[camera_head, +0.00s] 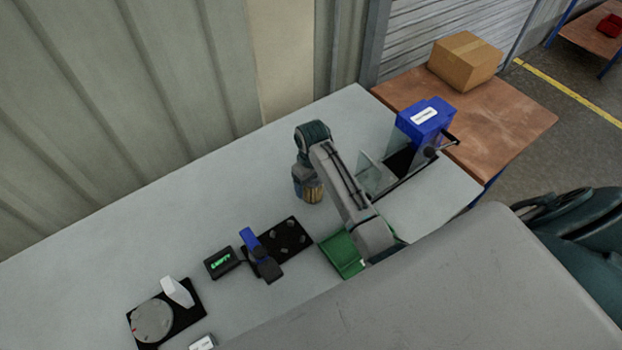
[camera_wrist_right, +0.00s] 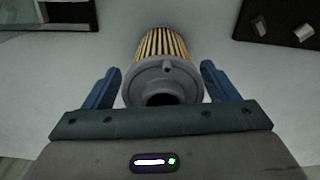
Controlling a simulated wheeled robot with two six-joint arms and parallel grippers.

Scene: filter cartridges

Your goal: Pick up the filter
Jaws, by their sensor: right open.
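The filter (camera_wrist_right: 162,66) has a pleated tan body and a grey end cap with a round hole. In the head view the filter (camera_head: 313,192) stands on the grey table, partly covered by my right gripper (camera_head: 306,184). In the right wrist view my right gripper (camera_wrist_right: 162,88) is open, with one blue finger on each side of the filter's cap. Small gaps show between the fingers and the cap. My left gripper is not in view.
A green tray (camera_head: 341,254) and a black plate with pegs (camera_head: 291,236) lie near the filter. A small box reading EMPTY (camera_head: 222,262) and a scale-like disc (camera_head: 152,320) are further left. A blue machine (camera_head: 425,121) stands right. Table left of the filter is clear.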

